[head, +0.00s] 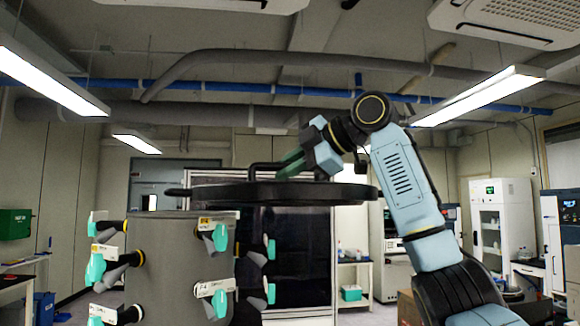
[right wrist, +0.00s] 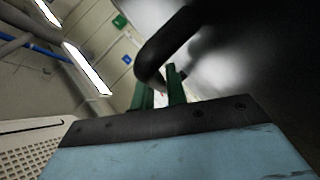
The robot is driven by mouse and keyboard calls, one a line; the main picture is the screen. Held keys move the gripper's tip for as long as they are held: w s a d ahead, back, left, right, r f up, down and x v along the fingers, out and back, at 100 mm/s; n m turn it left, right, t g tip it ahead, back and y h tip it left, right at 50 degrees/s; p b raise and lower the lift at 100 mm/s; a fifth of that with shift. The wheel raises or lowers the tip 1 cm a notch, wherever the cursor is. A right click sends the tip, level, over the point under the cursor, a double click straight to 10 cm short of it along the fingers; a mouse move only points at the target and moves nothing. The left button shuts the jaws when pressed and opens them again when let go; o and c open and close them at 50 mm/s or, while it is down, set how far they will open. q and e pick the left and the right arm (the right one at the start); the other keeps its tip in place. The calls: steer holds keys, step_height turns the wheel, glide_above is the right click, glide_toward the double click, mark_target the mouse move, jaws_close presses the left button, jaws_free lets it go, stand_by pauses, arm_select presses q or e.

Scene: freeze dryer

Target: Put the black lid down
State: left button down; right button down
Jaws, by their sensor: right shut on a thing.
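The round black lid (head: 345,193) is held level, seen nearly edge-on, in the middle of the head view. My right gripper (head: 290,163) reaches in from the right and is shut on the lid's raised handle (head: 253,172). In the right wrist view, the green fingers of my right gripper (right wrist: 160,90) are at the dark curved handle (right wrist: 168,45). The grey drum-shaped chamber (head: 165,262) of the freeze dryer stands below and to the left. The lid overlaps its top right in the picture; I cannot tell whether they touch. My left gripper is not in view.
Several teal-handled valves (head: 219,236) stick out around the chamber. A dark glossy panel (head: 300,250) stands behind the lid. A white shelf (head: 352,270) and a white cabinet (head: 503,222) are farther back.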

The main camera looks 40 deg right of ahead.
steer(key=shift+s+a+f, duration=0.15)
steer(key=shift+s+f, duration=0.05)
steer(key=shift+s, duration=0.8)
steer(key=shift+a+f, duration=0.1)
steer(key=shift+f, duration=0.25)
steer(key=f, duration=0.2)
steer(key=w+f, duration=0.1)
steer(key=shift+a+f, duration=0.1)
steer(key=shift+a, duration=0.3)
steer(key=s+a+f+m+h, duration=0.1)
steer(key=s+a+f, duration=0.2)
steer(key=f, duration=1.3)
steer(key=s+a+f+m+h, duration=0.1)
steer(key=s+a+f, duration=0.2)
steer(key=a+f, duration=0.5)
steer(key=s+a+f+m+t+h, duration=0.1)
steer(key=a+f, duration=0.5)
steer(key=f, duration=1.7)
steer(key=shift+s+f+m+h, duration=0.35)
steer(key=shift+s+m+h, duration=0.25)
steer(key=shift+s, duration=0.5)
